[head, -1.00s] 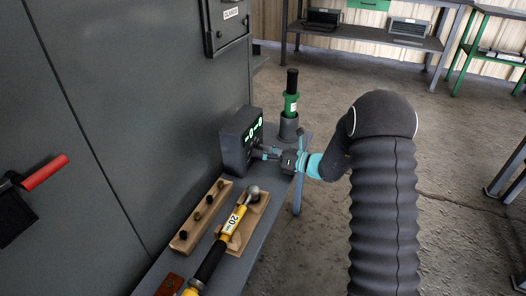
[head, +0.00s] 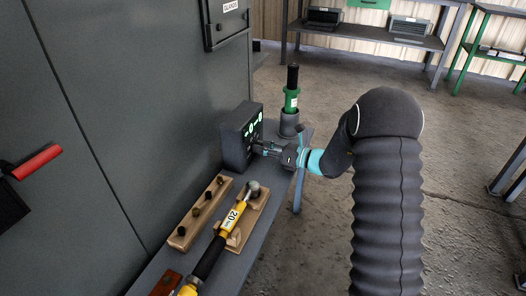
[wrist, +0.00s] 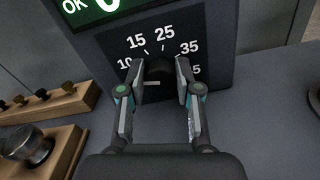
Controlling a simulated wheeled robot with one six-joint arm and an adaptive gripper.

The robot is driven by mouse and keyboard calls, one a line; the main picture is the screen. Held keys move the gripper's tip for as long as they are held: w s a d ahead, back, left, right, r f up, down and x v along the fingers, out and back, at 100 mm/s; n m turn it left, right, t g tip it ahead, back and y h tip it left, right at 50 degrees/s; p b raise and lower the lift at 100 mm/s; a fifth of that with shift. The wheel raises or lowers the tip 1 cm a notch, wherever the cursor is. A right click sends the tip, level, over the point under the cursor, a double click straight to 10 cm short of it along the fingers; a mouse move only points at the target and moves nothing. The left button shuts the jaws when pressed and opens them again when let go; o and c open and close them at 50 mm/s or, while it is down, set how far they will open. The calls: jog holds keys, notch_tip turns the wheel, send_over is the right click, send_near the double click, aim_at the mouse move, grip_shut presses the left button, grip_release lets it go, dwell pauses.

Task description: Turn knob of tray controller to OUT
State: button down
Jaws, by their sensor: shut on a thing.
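The controller (head: 234,151) is a dark grey box with a lit green display, standing on the bench against the cabinet. In the wrist view its dark face (wrist: 208,42) carries a dial with white numbers, of which 10, 15, 25 and 35 are readable. No OUT mark is readable. The dark knob (wrist: 159,68) sits in the middle of the dial, between my fingertips. My gripper (wrist: 158,82) is shut on the knob, one finger on each side. A pale line shows just below the knob. In the head view my gripper (head: 262,149) hides the knob.
A wooden block with dark pegs (head: 203,212) and a yellow torque tool on a wooden cradle (head: 249,222) lie in front of the controller. A green and black tool stands in a grey holder (head: 289,124) behind my gripper. Open floor lies right of the bench.

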jog(key=n+b, duration=0.1)
jog(key=b, duration=0.1)
jog(key=n+b, duration=0.3)
jog(key=b, duration=0.1)
jog(key=shift+f+n, duration=0.25)
jog(key=shift+n, duration=0.15)
jog(key=shift+r+n+b, duration=0.2)
jog(key=shift+n+b, duration=0.9)
jog(key=shift+b, duration=0.05)
jog(key=c, duration=0.8)
grip_release()
jog(key=shift+s, duration=0.1)
jog(key=v, duration=1.2)
jog(key=shift+r, duration=0.1)
